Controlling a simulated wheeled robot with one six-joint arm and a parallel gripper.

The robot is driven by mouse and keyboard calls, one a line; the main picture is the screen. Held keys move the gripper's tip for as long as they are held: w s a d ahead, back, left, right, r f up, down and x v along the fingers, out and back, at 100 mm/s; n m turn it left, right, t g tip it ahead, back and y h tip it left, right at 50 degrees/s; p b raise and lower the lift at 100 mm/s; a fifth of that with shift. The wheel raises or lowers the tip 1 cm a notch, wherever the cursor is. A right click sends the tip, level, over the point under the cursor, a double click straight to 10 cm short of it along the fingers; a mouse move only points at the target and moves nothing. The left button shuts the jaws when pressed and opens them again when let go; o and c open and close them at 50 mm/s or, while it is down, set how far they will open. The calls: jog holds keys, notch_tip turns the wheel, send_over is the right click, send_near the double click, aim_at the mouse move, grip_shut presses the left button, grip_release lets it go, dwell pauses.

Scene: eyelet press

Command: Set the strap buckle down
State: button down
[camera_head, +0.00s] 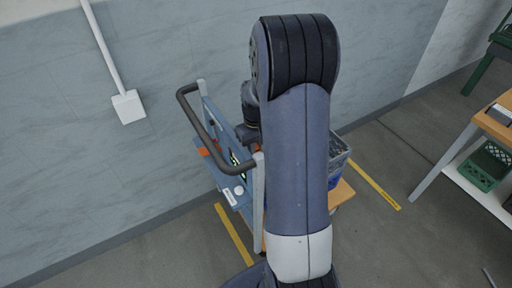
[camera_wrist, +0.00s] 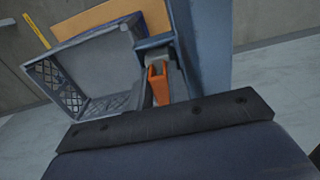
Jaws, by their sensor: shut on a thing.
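In the wrist view, an orange piece (camera_wrist: 158,82), which I take to be the strap buckle, sits at my gripper (camera_wrist: 163,68). My gripper is shut on it, and the dark bar of my own wrist hides part of the jaws. The piece is beside the right side of a grey crate (camera_wrist: 95,70) and close to a blue-grey upright panel. I cannot tell whether it touches either. In the head view my own arm hides most of the gripper and its hold.
The cart has a dark handle (camera_head: 205,130) and a blue-grey panel (camera_head: 222,150). The crate (camera_head: 338,158) shows partly behind my arm. A wall stands behind the cart. A wooden table (camera_head: 494,125) with a green crate (camera_head: 487,165) below is at the right. Floor between is mostly clear.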

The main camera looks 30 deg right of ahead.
aim_at(256, 147)
jog(key=shift+f, duration=0.1)
jog(key=shift+f, duration=0.1)
jog(key=c, duration=1.6)
grip_release()
notch_tip(256, 147, up, 12)
